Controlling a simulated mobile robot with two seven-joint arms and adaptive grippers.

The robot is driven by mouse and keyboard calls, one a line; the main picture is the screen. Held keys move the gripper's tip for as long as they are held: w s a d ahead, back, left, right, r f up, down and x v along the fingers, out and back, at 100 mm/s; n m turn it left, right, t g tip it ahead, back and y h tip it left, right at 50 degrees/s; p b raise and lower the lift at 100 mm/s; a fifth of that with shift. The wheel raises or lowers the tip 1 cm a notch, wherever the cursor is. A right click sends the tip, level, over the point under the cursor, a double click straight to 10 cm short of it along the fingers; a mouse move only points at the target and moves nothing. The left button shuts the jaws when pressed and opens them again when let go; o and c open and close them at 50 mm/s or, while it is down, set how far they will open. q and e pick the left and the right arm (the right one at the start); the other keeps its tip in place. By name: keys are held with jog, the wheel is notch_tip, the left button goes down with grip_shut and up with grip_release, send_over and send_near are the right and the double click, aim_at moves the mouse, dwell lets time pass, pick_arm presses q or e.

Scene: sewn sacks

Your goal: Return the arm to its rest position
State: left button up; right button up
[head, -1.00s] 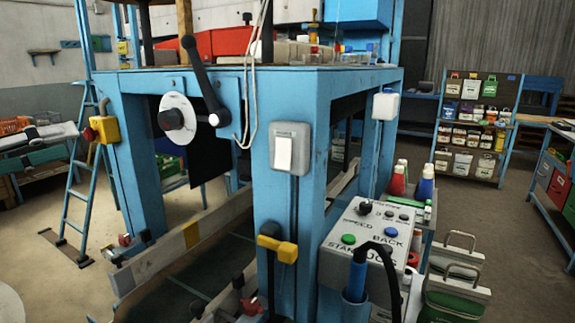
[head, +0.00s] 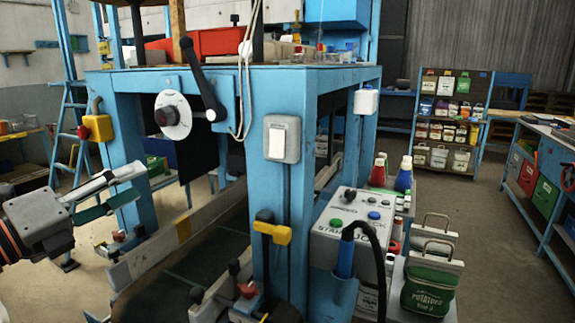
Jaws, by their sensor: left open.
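My left gripper (head: 127,183) shows at the left of the head view, its arm coming in from the left edge. Its two fingers, one pale grey and one dark green, are apart with nothing between them. They point right, toward the front left leg of the blue machine frame (head: 217,82). I cannot tell how far the fingertips are from that leg. My right gripper is not in view.
A grey control box (head: 345,229) with coloured buttons stands at the frame's right. A stocked shelf (head: 448,115) and a blue bench (head: 545,185) are farther right. Open floor (head: 490,240) lies between the sacks and the bench.

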pick_arm(q)
jog(key=w+d+f+n+t+y, duration=0.1)
jog(key=d+f+n, duration=0.1)
jog(key=f+n, duration=0.25)
jog(key=w+d+f+n+y, duration=0.1)
jog(key=d+f+n+y, duration=0.15)
jog(key=f, duration=0.25)
jog(key=s+a+f+n+y, duration=0.1)
jog(key=s+f+n+y, duration=0.1)
jog(key=f+n+y, duration=0.3)
jog(key=s+a+f+n, duration=0.1)
jog(key=a+f+n, duration=0.15)
jog(key=f, duration=0.55)
jog(key=s+a+f+n+g+y, duration=0.3)
jog(key=s+f+n+g, duration=0.2)
jog(key=s+f, duration=0.55)
jog(key=s+a+f+n+g+y, duration=0.2)
jog(key=s+a+f+n+g, duration=0.25)
jog(key=s+f, duration=0.65)
jog(key=w+d+f+n+t+h, duration=0.2)
jog(key=d+f+h, duration=0.5)
jog(key=d+f, duration=0.7)
jog(key=shift+w+d+f+n+t, duration=0.2)
jog(key=shift+d+f+n+t, duration=0.3)
jog(key=shift+d, duration=1.05)
jog(key=shift+r, duration=0.15)
